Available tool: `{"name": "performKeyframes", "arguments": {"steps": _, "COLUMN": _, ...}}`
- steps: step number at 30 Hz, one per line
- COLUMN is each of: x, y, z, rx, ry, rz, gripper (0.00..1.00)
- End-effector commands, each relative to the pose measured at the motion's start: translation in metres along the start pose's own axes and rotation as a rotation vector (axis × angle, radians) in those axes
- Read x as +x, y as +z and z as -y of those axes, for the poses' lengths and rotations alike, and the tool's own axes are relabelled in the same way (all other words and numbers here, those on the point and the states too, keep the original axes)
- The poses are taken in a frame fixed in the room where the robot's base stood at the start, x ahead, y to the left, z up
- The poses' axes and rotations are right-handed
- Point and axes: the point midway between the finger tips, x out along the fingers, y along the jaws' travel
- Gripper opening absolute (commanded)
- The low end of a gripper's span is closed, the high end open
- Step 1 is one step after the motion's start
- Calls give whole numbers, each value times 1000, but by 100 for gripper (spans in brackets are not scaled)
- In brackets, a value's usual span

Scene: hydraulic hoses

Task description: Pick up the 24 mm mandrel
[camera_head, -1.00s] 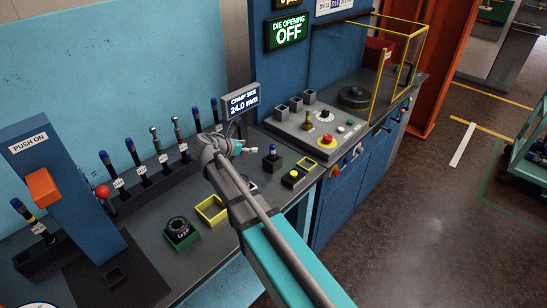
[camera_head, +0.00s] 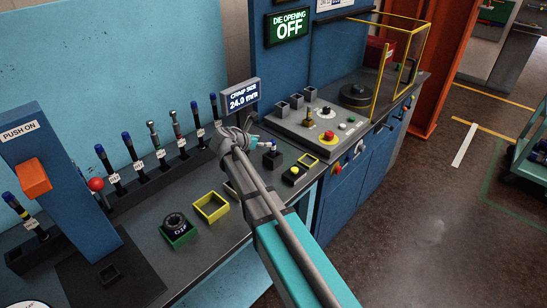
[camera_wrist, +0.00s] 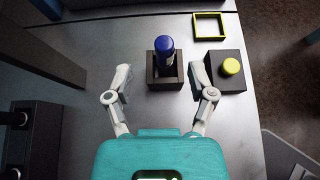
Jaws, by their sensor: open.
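A blue-capped dark mandrel (camera_wrist: 164,47) stands upright in a square dark holder (camera_wrist: 151,80) in the wrist view. In the head view its blue top (camera_head: 273,144) shows on the bench, just right of my gripper. No size mark on it is readable. My gripper (camera_wrist: 160,76) is open and empty, its two fingers on either side of the holder's near side, with the mandrel ahead between them. In the head view my gripper (camera_head: 256,143) is partly hidden by my arm. Several labelled mandrels (camera_head: 134,150) stand in a rack along the wall; their labels are too small to read.
A yellow button box (camera_wrist: 231,68) stands close to the right finger. A yellow square frame (camera_wrist: 208,26) lies beyond it. A display (camera_head: 240,97) reads "CRIMP SIZE 24.0 mm". A yellow tray (camera_head: 211,208) and a green-based ring (camera_head: 177,229) sit on the bench nearer me.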

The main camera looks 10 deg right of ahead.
Motion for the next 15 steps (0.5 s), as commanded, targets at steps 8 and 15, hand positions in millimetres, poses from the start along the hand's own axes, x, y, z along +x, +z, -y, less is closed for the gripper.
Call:
{"name": "performKeyframes", "arguments": {"steps": 8, "x": 10, "y": 0, "z": 0, "rx": 0, "ry": 1, "rz": 0, "gripper": 71}}
{"name": "performKeyframes", "arguments": {"steps": 15, "x": 11, "y": 0, "z": 0, "rx": 0, "ry": 0, "rz": 0, "gripper": 71}}
